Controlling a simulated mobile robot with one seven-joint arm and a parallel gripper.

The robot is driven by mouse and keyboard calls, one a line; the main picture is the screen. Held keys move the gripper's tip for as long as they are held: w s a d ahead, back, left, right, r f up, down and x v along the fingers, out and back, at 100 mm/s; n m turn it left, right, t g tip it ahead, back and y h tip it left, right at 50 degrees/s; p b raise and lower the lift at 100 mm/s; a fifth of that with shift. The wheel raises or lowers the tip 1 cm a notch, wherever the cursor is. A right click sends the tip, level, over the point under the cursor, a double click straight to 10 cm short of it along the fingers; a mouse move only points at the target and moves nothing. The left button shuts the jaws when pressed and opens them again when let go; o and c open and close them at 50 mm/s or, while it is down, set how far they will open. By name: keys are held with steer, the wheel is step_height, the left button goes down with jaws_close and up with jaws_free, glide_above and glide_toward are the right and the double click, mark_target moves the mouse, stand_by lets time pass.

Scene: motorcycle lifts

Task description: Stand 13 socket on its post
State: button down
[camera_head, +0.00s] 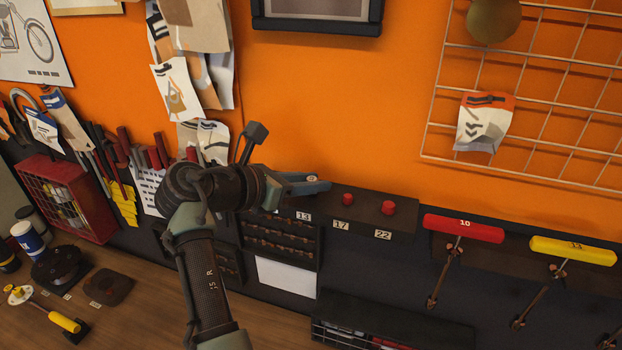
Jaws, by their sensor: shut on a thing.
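My gripper (312,184) is at the end of my arm, over the left part of a dark socket rail (405,219) below the orange wall. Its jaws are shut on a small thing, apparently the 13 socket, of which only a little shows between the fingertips. The label 13 (303,216) is on the rail just below the fingers. The 13 post is hidden by my gripper, so I cannot tell whether the socket touches it. A red socket (348,199) stands above the label 17, and a larger red socket (389,208) above the label 22.
Red-handled tool 10 (463,228) and a yellow-handled tool (572,250) hang at the right. A dark rack (280,240) of small parts is below the rail. A red organizer (66,197) stands at the left. The wooden bench (150,310) has bare room lower left.

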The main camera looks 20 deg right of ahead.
steer(key=shift+f, duration=0.15)
steer(key=c, duration=0.6)
jaws_free()
steer(key=shift+a, duration=0.1)
steer(key=b+v, duration=0.6)
steer(key=v, duration=0.7)
steer(key=shift+f, duration=0.1)
